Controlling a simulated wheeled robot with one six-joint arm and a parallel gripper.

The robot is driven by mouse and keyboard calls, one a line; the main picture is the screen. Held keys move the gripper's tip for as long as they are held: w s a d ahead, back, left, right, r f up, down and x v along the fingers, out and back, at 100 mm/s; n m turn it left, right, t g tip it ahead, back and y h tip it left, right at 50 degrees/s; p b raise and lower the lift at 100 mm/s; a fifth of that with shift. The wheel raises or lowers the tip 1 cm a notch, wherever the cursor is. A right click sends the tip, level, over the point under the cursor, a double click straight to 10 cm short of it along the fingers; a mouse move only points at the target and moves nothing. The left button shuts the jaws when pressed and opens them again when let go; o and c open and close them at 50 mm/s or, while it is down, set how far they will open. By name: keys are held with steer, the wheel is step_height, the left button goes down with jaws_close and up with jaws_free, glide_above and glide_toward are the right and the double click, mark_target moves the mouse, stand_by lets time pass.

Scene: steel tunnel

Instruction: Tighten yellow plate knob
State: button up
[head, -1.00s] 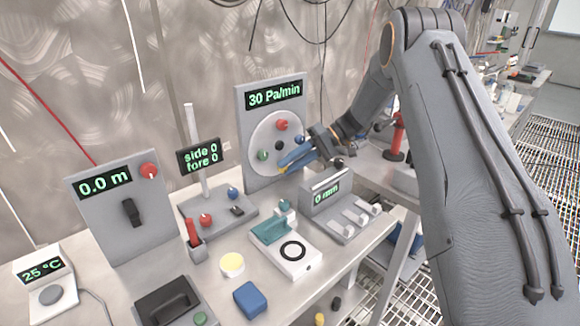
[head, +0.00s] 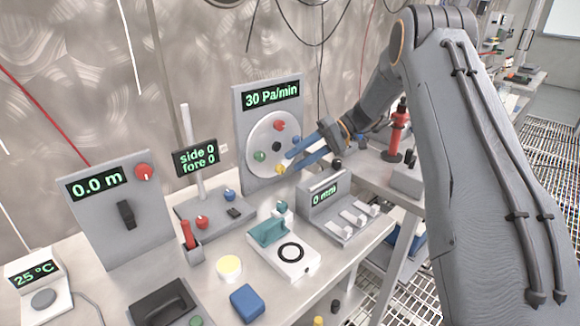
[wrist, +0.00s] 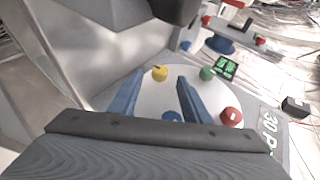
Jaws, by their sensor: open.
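The round pale plate (head: 256,138) stands upright on the panel reading 30 Pa/min. The yellow knob (head: 281,169) is at its lower edge, with red, green and blue knobs around the rim and a black one at the centre. My gripper (head: 287,160) is open at the plate's right side, its two blue fingers pointing at the plate. In the wrist view, the yellow knob (wrist: 160,73) appears between the fingertips (wrist: 161,77), with space on both sides. The fingers do not visibly touch it. The green knob (wrist: 207,73) is outside the right finger.
The 0 mm box (head: 322,192) stands just below and right of the plate. A side 0 fore 0 display (head: 197,157) on a post is to the left. A teal-topped white device (head: 285,258) sits in front.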

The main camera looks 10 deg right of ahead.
steer(key=v, duration=0.3)
steer(key=shift+d+r+b, duration=0.15)
steer(key=shift+d+b, duration=0.05)
steer(key=shift+b, duration=0.1)
steer(key=shift+r, duration=0.1)
